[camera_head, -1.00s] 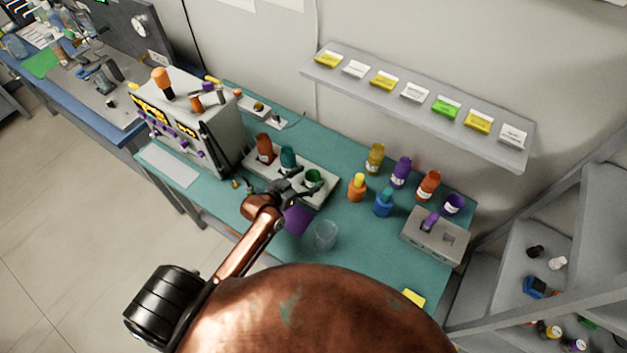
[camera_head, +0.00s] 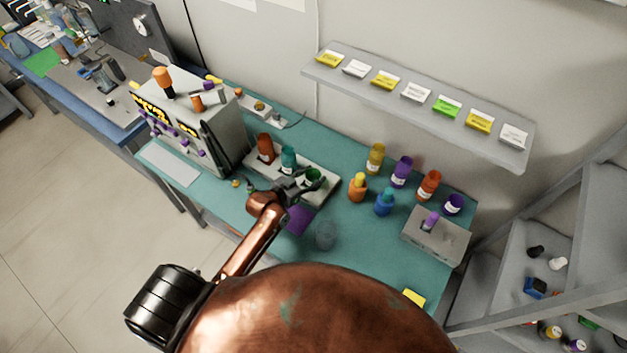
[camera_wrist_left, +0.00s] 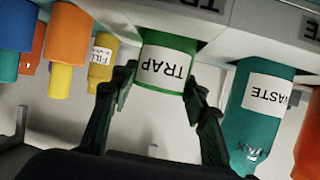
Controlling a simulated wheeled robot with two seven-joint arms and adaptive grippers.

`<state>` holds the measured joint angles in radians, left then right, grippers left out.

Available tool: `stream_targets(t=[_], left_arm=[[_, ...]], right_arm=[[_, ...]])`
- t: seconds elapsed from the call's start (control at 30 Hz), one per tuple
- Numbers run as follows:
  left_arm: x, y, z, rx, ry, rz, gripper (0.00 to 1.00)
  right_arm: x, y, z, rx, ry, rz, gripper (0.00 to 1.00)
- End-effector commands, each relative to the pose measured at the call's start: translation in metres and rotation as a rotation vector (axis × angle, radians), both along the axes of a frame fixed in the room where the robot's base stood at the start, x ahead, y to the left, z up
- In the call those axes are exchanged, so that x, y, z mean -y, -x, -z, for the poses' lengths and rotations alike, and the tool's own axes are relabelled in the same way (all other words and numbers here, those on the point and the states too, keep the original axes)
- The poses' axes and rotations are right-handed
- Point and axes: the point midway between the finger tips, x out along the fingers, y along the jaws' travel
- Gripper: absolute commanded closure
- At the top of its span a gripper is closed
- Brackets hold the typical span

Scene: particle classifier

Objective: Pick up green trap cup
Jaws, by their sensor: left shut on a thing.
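The green trap cup (camera_head: 312,175) stands at the right end of the white tray (camera_head: 322,197) on the teal bench. In the left wrist view the cup (camera_wrist_left: 167,62) shows upside down with a white TRAP label, still at the tray's surface. My left gripper (camera_head: 306,179) is around the cup, and in the wrist view its dark fingers (camera_wrist_left: 160,88) press on the cup from both sides. My right gripper is in neither view.
A teal WASTE bottle (camera_head: 288,157) and a brown-orange bottle (camera_head: 265,147) share the tray. A clear beaker (camera_head: 326,236) and a purple item (camera_head: 299,220) lie nearer me. Several coloured bottles (camera_head: 375,158) stand to the right. A grey instrument (camera_head: 205,125) stands left.

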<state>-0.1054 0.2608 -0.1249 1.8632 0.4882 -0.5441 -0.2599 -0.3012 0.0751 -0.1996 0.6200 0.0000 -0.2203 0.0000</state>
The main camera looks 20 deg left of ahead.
Motion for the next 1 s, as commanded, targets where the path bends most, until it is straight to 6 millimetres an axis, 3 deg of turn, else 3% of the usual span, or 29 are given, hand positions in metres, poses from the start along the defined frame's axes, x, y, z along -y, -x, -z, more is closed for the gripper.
stream_targets(t=[0.37, 0.67, 1.0], left_arm=[[0.0, 0.0, -0.002, 0.002, 0.0, 0.0, 0.84], [0.0, 0.0, -0.033, 0.004, 0.0, 0.0, 0.84], [-0.013, 0.064, -0.096, -0.001, -0.004, 0.0, 0.84]], right_arm=[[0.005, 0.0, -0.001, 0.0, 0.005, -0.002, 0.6], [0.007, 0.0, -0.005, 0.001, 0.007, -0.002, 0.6], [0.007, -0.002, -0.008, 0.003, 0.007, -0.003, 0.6]])
